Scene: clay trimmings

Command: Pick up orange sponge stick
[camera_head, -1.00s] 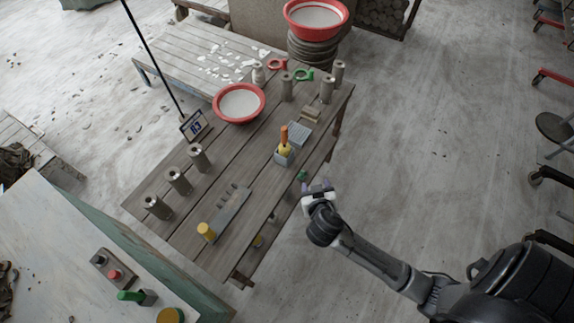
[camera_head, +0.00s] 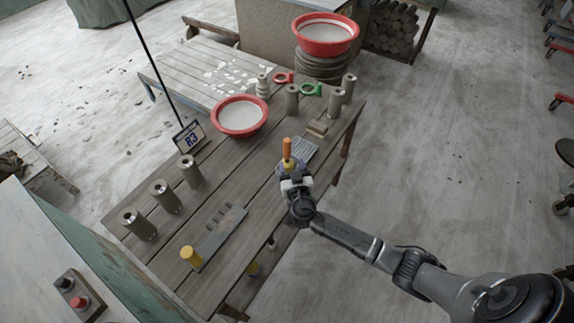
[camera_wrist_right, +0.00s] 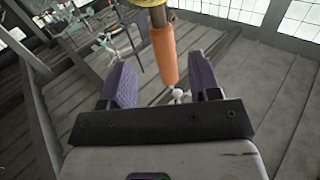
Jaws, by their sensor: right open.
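In the right wrist view the purple fingers (camera_wrist_right: 161,82) are apart. The orange handle (camera_wrist_right: 163,55) shows between and beyond them, with a bit of yellow at the top edge. I cannot tell whether either finger touches it. My left gripper is not in view.
The table (camera_head: 236,170) also bears a red-rimmed bowl (camera_head: 240,117), several grey cylinders, a small display (camera_head: 188,137), a grey tool strip (camera_head: 219,230) and a yellow cylinder (camera_head: 191,256).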

